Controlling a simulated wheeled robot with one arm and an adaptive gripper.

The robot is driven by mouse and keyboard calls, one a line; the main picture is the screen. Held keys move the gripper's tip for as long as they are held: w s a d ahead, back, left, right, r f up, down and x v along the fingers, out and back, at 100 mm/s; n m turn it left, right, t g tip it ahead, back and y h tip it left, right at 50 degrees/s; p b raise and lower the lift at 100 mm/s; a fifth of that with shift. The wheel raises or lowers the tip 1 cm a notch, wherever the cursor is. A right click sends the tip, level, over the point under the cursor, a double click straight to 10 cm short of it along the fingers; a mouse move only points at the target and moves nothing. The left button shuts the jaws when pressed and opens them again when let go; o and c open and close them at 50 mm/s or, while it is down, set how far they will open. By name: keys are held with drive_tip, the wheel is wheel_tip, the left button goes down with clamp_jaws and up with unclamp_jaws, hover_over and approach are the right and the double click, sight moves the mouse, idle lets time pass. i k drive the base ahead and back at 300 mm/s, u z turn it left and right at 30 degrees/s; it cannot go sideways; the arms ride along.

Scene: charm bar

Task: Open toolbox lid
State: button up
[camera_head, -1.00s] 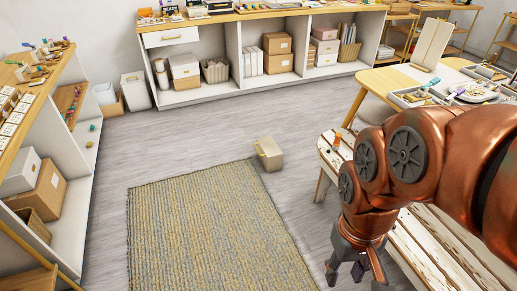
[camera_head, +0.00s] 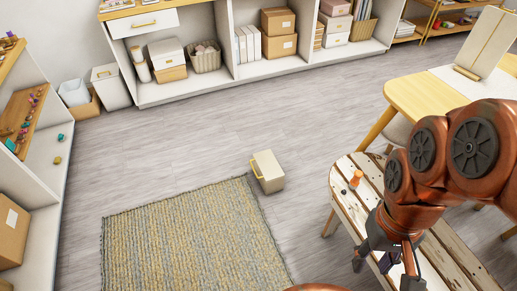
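A small beige box with a yellow handle (camera_head: 269,172), likely the toolbox, sits on the grey floor just beyond the far right corner of the woven rug. Its top looks closed, and the yellow handle is on its left side. My gripper (camera_head: 386,272) hangs at the lower right, over the near end of the wooden bench and well apart from the box. Its dark fingers look spread, with nothing seen between them. The lowest parts of the fingers are near the picture's bottom edge.
A whitewashed plank bench (camera_head: 350,212) with a small orange item (camera_head: 355,178) stands right of the box. The rug (camera_head: 190,240) lies in front. White shelves (camera_head: 210,84) line the back, a shelf unit (camera_head: 42,240) the left. Floor between is clear.

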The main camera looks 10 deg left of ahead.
sight(270, 169)
drive_tip(key=u, duration=0.45)
drive_tip(key=i, duration=1.15)
drive_tip(key=u, duration=1.55)
drive_tip(key=i, duration=0.55)
drive_tip(key=u, duration=0.5)
